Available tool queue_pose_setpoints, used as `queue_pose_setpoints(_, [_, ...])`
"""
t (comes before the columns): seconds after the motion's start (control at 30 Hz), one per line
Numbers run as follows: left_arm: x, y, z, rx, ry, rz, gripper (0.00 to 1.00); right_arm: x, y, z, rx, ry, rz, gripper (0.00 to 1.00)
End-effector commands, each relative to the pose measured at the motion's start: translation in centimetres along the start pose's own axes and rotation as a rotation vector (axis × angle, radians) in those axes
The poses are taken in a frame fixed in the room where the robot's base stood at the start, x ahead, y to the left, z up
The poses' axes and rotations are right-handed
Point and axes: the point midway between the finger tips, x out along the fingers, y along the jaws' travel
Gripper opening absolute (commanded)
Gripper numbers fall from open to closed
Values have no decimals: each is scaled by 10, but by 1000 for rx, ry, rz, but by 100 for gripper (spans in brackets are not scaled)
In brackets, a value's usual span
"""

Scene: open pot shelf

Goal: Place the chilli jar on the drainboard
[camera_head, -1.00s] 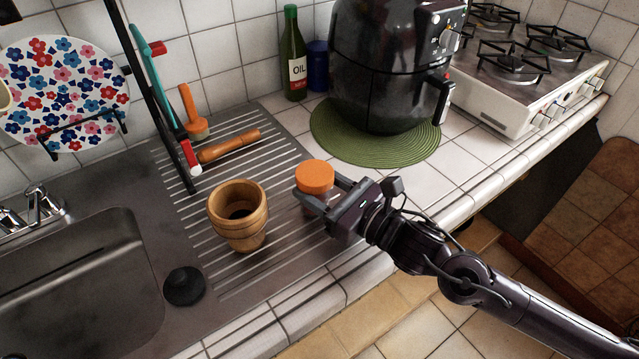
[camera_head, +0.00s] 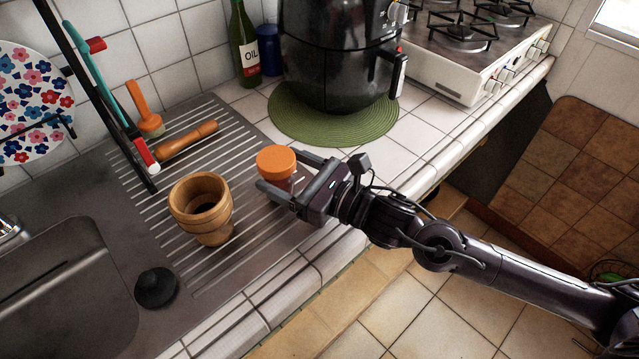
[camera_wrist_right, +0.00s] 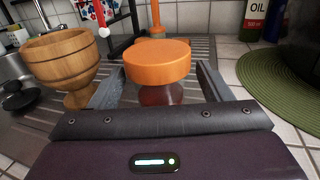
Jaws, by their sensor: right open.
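The chilli jar, with a wide orange lid (camera_head: 276,161), stands upright on the ribbed drainboard (camera_head: 222,120), near its right end. Its reddish body (camera_wrist_right: 160,94) shows below the lid in the right wrist view. My right gripper (camera_head: 278,176) is open, with one finger on each side of the jar. In the right wrist view the fingers (camera_wrist_right: 160,88) show a gap on both sides of the jar's body. The jar's lower part is partly hidden by the near finger in the head view. My left gripper is not in view.
A wooden mortar (camera_head: 203,215) stands left of the jar, with a black plug (camera_head: 156,287) by the sink (camera_head: 70,290). A wooden pestle (camera_head: 188,139) lies behind. A black air fryer (camera_head: 335,60) stands on a green mat (camera_head: 300,122) behind right.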

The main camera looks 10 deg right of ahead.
Motion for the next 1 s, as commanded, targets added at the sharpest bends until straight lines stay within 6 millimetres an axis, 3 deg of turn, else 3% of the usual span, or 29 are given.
queue_pose_setpoints(0.5, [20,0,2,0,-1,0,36,-88,1,-4,-1,8,2,72])
queue_pose_setpoints(0.7, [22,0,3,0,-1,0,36,-105,0,-2,0,5,1,72])
queue_pose_setpoints(1.0, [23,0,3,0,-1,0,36,-110,1,0,1,1,2,72])
